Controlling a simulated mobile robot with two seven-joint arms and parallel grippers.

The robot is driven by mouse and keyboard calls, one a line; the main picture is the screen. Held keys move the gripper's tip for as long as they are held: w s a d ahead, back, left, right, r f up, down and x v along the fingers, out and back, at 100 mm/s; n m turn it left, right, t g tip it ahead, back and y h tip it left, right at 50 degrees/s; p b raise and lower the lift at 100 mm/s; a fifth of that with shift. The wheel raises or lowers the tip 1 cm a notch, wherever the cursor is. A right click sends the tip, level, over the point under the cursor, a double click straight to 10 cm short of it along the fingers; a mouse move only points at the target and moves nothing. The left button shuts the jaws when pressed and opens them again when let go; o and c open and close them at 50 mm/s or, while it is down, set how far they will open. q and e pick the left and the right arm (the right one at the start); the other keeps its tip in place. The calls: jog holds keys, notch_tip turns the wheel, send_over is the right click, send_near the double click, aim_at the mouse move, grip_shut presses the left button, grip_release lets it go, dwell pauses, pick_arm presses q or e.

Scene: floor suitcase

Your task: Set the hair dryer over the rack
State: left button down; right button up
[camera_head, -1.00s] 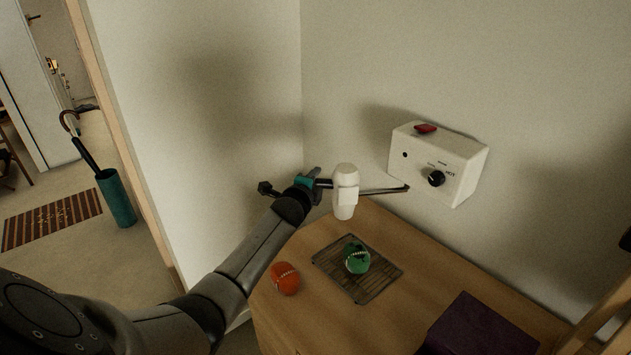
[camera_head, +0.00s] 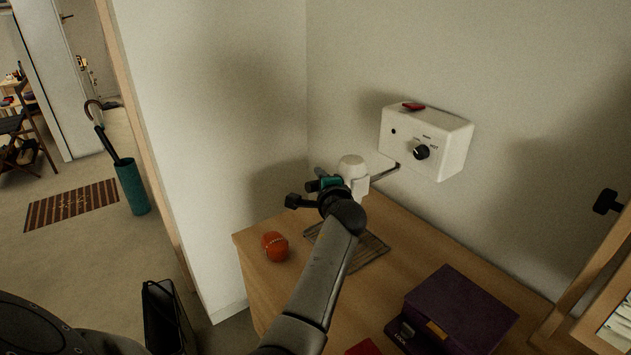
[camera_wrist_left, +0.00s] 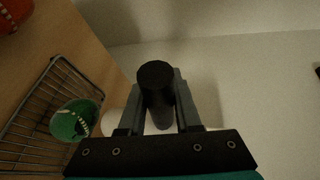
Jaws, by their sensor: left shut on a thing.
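The hair dryer (camera_head: 352,167) has a white body. My left gripper (camera_head: 328,186) is shut on its dark cylindrical part (camera_wrist_left: 157,82), which shows between the fingers in the wrist view. The dryer is held up near the wall corner, above the back of the wooden cabinet. The wire rack (camera_head: 374,247) lies on the cabinet top, partly hidden by my left forearm in the head view. In the wrist view the rack (camera_wrist_left: 57,68) is at the left, with a green ball (camera_wrist_left: 73,122) on it. My right gripper is not in view.
An orange ball (camera_head: 275,246) sits left of the rack on the cabinet top (camera_head: 405,262). A purple box (camera_head: 460,308) stands at the front right. A white wall unit (camera_head: 426,140) with a black knob hangs behind; a thin dark rod (camera_head: 385,172) lies before it.

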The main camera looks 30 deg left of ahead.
pick_arm(q)
jog(key=shift+s+d, duration=0.15)
jog(key=shift+d, duration=0.05)
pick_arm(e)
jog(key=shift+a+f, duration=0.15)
pick_arm(q)
jog(key=c, duration=0.6)
grip_release()
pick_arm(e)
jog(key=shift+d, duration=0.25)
